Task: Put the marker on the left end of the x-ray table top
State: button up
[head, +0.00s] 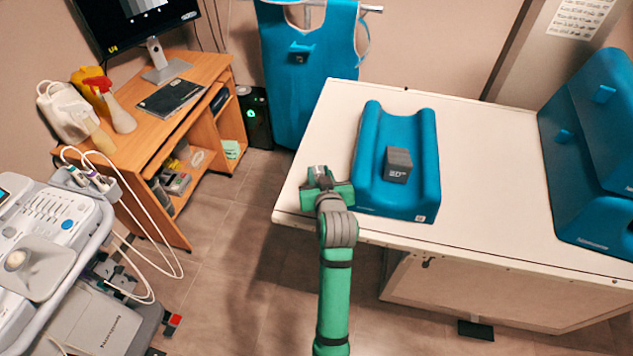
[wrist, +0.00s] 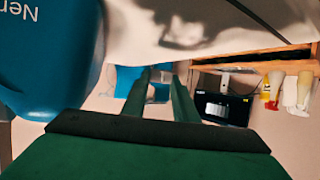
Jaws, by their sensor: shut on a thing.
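The x-ray table top (head: 480,140) is a broad white slab, with its left end at the picture's middle in the head view. My gripper (head: 319,175) is over the front part of that left end, left of the blue cradle cushion. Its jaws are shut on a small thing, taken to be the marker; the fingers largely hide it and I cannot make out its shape. In the wrist view my fingers (wrist: 160,85) stand close together, with the pale table top (wrist: 130,35) and a dark shadow on it close by. I cannot tell whether the held thing touches the table.
A blue cradle cushion (head: 425,165) with a dark grey box (head: 398,165) on it lies right of my gripper. A large blue wedge (head: 590,150) stands at the table's right. A wooden desk (head: 200,75) and an ultrasound cart (head: 60,250) are at the left. The table's left end behind my gripper is bare.

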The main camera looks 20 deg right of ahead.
jog(key=shift+w+a+f, duration=0.1)
jog(key=shift+a+f, duration=0.2)
jog(key=shift+f, duration=0.05)
jog(key=shift+w+a+f, duration=0.1)
jog(key=shift+f, duration=1.55)
jog(key=shift+f, duration=0.15)
jog(key=o, duration=1.1)
jog(key=shift+c, duration=0.2)
jog(key=v, duration=1.2)
jog(key=shift+r, duration=0.25)
